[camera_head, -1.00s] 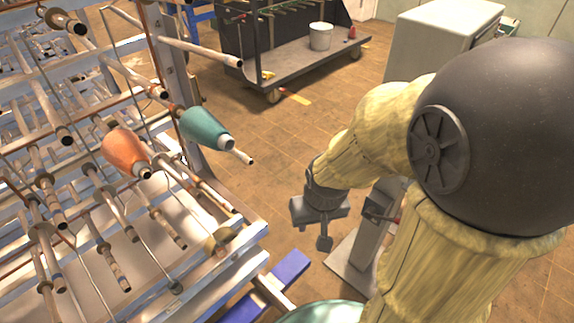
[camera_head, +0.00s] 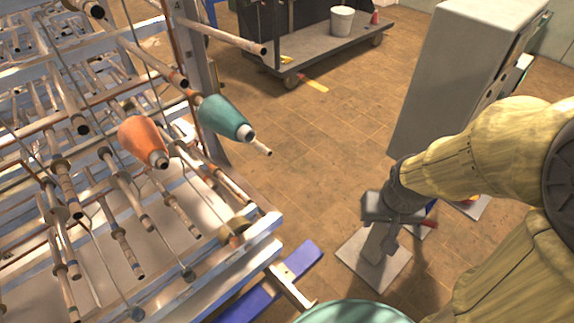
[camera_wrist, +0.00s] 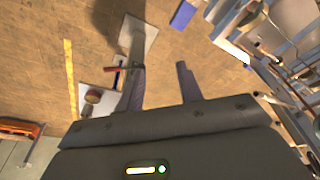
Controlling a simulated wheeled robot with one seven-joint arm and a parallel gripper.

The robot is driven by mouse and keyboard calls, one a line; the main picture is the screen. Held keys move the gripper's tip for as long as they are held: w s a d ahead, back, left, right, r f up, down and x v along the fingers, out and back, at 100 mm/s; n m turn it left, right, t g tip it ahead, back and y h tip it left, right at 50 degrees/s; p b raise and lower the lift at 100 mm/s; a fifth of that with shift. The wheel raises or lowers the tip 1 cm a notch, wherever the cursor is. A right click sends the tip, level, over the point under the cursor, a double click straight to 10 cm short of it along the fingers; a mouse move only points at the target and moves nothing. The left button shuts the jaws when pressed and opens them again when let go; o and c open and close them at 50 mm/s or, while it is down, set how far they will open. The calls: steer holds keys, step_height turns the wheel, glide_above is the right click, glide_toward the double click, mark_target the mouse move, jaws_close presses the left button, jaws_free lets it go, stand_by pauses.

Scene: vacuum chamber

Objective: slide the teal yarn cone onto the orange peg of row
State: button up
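The teal yarn cone (camera_head: 225,118) sits on a peg at the right side of the rack in the head view, its narrow end toward the lower right. The peg's tip (camera_head: 262,149) sticks out past the cone. An orange cone (camera_head: 142,138) sits on another peg to its left. I cannot tell which bare peg is the orange peg of the row. My gripper (camera_head: 392,222) is empty, well right of the rack and pointing down over the floor. In the wrist view my gripper (camera_wrist: 158,72) shows two fingers apart with only floor between them.
The metal rack (camera_head: 225,275) fills the left with many protruding pegs. A blue floor beam (camera_head: 300,262) lies by its front corner. A grey cabinet (camera_head: 465,75) stands behind my arm. A cart (camera_head: 320,50) with a white bucket (camera_head: 341,20) is at the back.

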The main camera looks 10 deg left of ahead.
steer(key=o, duration=0.7)
steer(key=shift+w+f+b, duration=0.25)
steer(key=shift+w+b, duration=0.05)
steer(key=shift+w, duration=0.05)
steer(key=o, duration=0.6)
steer(key=w+a+t+b, duration=0.1)
steer(key=w, duration=0.1)
steer(key=w+f+n+t+b, duration=0.1)
steer(key=b, duration=0.1)
steer(key=w+a+f+t+b, duration=0.1)
steer(key=w, duration=0.1)
steer(key=shift+w+a+t, duration=0.3)
steer(key=shift+t, duration=0.1)
steer(key=w+a+r+n+t+y+b, duration=0.1)
steer(key=w+a+n+t+y+b, duration=0.25)
steer(key=w+a+b, duration=0.3)
steer(key=s+a+r+n+y+b, duration=0.1)
steer(key=a+y, duration=0.2)
steer(key=a, duration=0.1)
steer(key=s+a+r+n+t+y+b, duration=0.1)
steer(key=a+r+y+b, duration=0.1)
steer(key=a, duration=0.3)
steer(key=s+a+r+n+t+y+b, duration=0.1)
steer(key=a+r+y+b, duration=0.1)
steer(key=a+y, duration=0.2)
steer(key=shift+s+a+r+n+y, duration=0.15)
steer(key=shift+s+n+y, duration=0.1)
steer(key=shift+s+y, duration=0.1)
steer(key=shift+w, duration=0.1)
